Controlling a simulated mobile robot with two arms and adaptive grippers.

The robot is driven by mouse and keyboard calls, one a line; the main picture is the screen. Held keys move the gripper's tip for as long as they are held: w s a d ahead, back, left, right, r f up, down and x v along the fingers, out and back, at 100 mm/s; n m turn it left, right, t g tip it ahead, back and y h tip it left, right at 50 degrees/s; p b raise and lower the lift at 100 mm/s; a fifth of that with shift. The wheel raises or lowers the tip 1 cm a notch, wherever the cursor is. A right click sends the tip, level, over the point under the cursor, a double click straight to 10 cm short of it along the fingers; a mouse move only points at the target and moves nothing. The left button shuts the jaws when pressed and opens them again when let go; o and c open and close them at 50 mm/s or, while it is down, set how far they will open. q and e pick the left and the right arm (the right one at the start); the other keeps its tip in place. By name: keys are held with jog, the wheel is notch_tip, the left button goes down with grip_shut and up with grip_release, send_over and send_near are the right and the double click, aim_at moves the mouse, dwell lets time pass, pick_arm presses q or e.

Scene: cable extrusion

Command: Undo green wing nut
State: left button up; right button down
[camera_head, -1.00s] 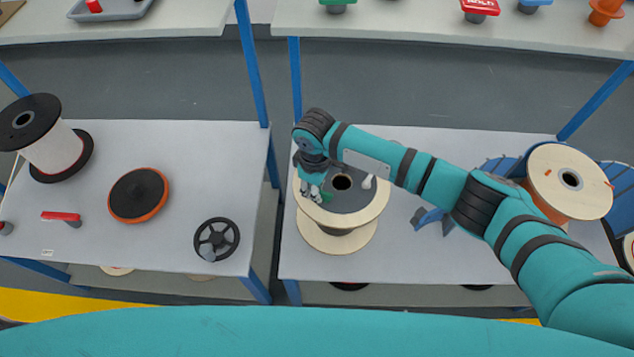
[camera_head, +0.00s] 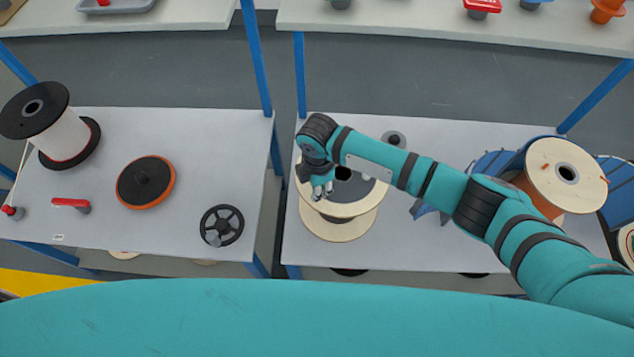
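A wooden spool (camera_head: 352,228) with a grey hub face and a dark centre hole stands on the right table. My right gripper (camera_head: 323,191) points down over the left part of the spool's top. Its fingers are small and partly hidden by the wrist, so I cannot tell whether they are open or shut. I cannot make out the green wing nut; the gripper may cover it. My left gripper is not in view.
My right arm crosses above the right table (camera_head: 430,250). A wooden reel (camera_head: 563,175) stands at right, and a small grey round part (camera_head: 394,138) lies behind the arm. The left table holds a black-and-white spool (camera_head: 63,138), an orange-rimmed disc (camera_head: 146,182) and a black handwheel (camera_head: 222,225).

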aim_at(333, 198)
jog(key=n, duration=0.3)
jog(key=d+n, duration=0.1)
jog(key=n, duration=0.1)
jog(key=shift+s+n, duration=0.3)
jog(key=shift+s, duration=0.1)
jog(key=n, duration=0.4)
jog(key=shift+s+d, duration=0.2)
jog(key=shift+d, duration=0.2)
jog(key=n, duration=0.2)
jog(key=d+n, duration=0.1)
jog(key=n, duration=0.1)
jog(key=shift+b, duration=0.3)
jog(key=n, duration=0.2)
jog(key=d+n+b, duration=0.1)
jog(key=n, duration=0.2)
jog(key=shift+w, duration=0.15)
jog(key=shift+r, duration=0.1)
jog(key=c, duration=1.3)
grip_release()
